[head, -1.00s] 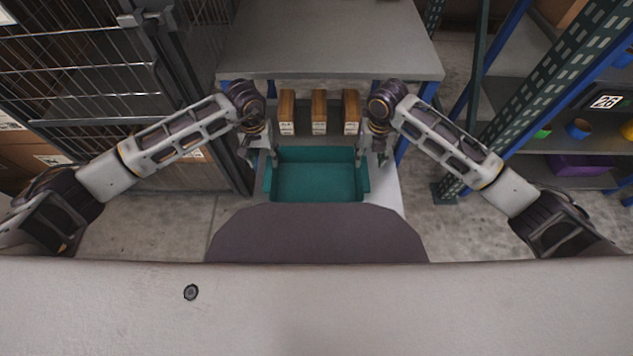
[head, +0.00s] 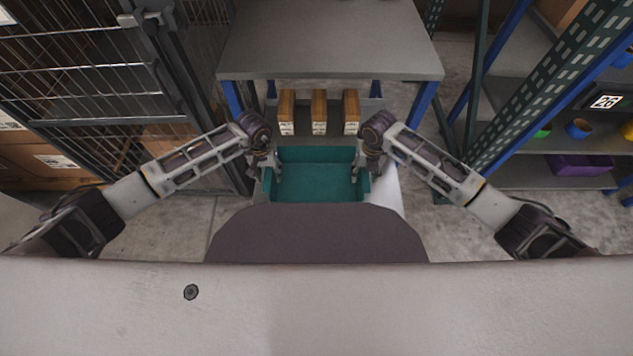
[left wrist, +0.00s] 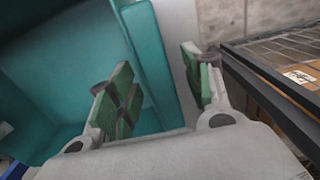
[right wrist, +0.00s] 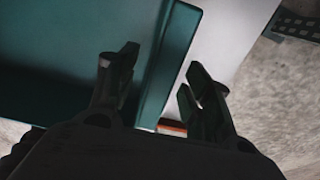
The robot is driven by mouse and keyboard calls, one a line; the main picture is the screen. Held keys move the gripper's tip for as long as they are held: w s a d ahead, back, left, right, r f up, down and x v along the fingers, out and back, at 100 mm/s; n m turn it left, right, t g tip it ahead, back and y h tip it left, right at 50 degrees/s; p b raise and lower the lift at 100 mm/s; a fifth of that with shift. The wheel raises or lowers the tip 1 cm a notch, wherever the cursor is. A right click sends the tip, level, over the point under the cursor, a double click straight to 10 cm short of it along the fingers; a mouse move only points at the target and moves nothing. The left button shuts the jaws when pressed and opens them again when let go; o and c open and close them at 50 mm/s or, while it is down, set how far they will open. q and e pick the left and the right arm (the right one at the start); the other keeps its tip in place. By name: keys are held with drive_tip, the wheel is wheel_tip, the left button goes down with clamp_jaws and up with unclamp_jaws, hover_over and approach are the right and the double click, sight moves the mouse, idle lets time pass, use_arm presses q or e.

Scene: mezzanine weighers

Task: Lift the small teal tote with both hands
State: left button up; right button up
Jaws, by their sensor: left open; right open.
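The teal tote (head: 318,182) sits on a pale surface (head: 387,195) below the grey bench; its near part is hidden behind my own body. It is empty as far as I see. My left gripper (head: 268,170) is at the tote's left wall. In the left wrist view its open fingers (left wrist: 160,90) stand one on each side of the tote wall (left wrist: 150,62). My right gripper (head: 370,170) is at the right wall. In the right wrist view its open fingers (right wrist: 155,88) straddle the wall (right wrist: 170,60). Neither gripper is closed on the wall.
A grey bench top (head: 330,40) stands beyond the tote, with several brown boxes (head: 319,112) on a shelf under it. A wire mesh cage (head: 90,70) is at the left. Blue and green racking (head: 540,80) with a purple bin (head: 580,165) is at the right.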

use_arm(q)
clamp_jaws()
use_arm(e)
clamp_jaws()
